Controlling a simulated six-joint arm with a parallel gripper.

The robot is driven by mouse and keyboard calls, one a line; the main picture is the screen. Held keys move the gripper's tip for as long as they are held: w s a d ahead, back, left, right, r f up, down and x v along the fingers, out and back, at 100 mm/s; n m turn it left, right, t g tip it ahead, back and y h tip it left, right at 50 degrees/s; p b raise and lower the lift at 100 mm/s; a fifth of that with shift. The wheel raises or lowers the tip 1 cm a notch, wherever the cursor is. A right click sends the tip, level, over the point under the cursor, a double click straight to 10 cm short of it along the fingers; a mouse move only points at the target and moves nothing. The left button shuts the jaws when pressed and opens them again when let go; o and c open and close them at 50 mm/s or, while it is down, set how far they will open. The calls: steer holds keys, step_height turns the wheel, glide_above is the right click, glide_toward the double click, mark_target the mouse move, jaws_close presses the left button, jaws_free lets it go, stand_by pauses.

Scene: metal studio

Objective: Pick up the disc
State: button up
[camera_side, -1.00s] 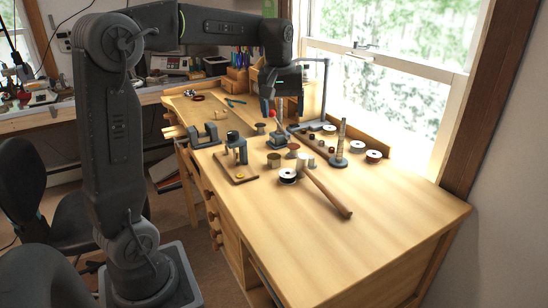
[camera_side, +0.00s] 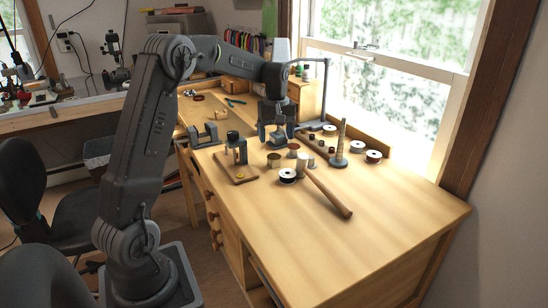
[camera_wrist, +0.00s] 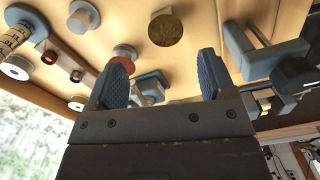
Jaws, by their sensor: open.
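My gripper (camera_side: 277,140) is open and empty above the middle of the bench, with its fingers pointing down over a grey anvil-like tool that they partly hide. In the wrist view my gripper (camera_wrist: 164,68) shows two blue-grey fingers well apart. A round, flat brass-coloured face (camera_wrist: 165,28) lies beyond the fingertips, apart from them. It seems to match the squat brass-brown piece (camera_side: 273,160) just in front of my gripper. A small yellow disc (camera_side: 240,177) lies on the wooden board under the press. I cannot tell which one is the disc.
A small press (camera_side: 236,150) and a grey U-shaped block (camera_side: 203,135) stand to the left. The front right of the bench (camera_side: 400,215) is clear.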

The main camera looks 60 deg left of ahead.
mark_target(274, 156)
steer(key=f, duration=0.4)
steer(key=shift+s+f, duration=0.1)
steer(key=shift+s, duration=0.3)
steer(key=shift+f, duration=0.6)
steer(key=shift+f, duration=0.25)
steer(key=c, duration=1)
